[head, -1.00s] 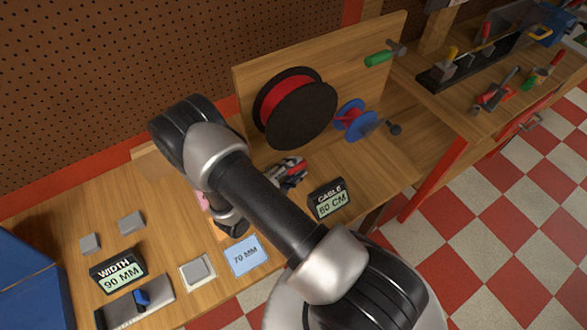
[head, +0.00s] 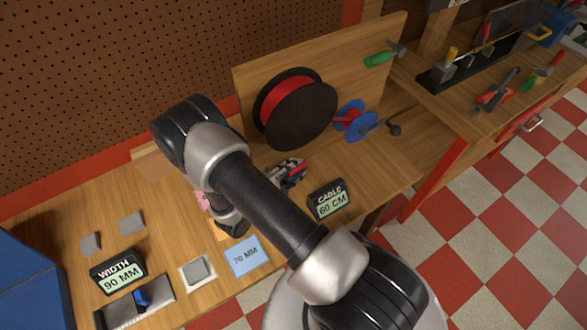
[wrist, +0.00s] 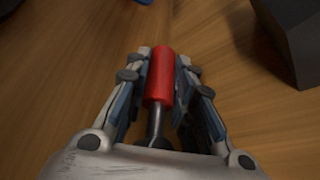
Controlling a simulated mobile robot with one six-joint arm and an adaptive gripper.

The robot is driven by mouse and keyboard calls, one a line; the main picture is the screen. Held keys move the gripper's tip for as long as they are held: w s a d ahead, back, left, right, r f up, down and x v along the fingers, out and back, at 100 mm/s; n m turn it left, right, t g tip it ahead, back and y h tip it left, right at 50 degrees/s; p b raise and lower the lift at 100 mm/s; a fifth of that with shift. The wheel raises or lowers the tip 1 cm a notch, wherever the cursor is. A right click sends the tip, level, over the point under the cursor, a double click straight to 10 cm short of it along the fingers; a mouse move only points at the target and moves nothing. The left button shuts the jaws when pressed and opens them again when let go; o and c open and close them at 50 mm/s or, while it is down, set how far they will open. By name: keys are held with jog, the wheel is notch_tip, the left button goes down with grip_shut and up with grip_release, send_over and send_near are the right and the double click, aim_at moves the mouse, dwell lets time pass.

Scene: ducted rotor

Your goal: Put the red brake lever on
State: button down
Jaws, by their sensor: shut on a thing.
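The red brake lever shows in the wrist view as a red cylinder (wrist: 161,76) on a dark stem. My gripper (wrist: 160,72) is shut on it, with one finger on each side. In the head view my gripper (head: 288,172) is over the wooden bench, left of the CABLE display and below the big spool. There the lever is too small and too covered by the gripper to make out clearly. An upright wooden board (head: 249,84) stands behind the gripper. It carries a green-handled lever (head: 378,60) near its top right.
A big black spool with red cable (head: 303,118) and a blue spool (head: 361,127) are by the board. The CABLE display (head: 329,199) stands close to the gripper. A WIDTH display (head: 118,271) and a blue card (head: 246,257) are at the left front. A tool rack (head: 470,68) is at the right.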

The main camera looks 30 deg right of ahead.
jog(key=shift+h+b, duration=0.4)
jog(key=shift+b, duration=0.7)
jog(key=shift+a+r+t+h+b, duration=0.1)
jog(key=shift+r+t+h+b, duration=0.15)
jog(key=shift+t+h+b, duration=0.3)
jog(key=shift+a+r+n+h+b, duration=0.1)
jog(key=shift+r+n+h+b, duration=0.4)
jog(key=shift+h+b, duration=0.4)
jog(key=shift+a+r+t+b, duration=0.1)
jog(key=shift+r+t+b, duration=0.2)
jog(key=shift+r, duration=0.25)
jog(key=c, duration=1.7)
grip_release()
jog(key=shift+o, duration=0.2)
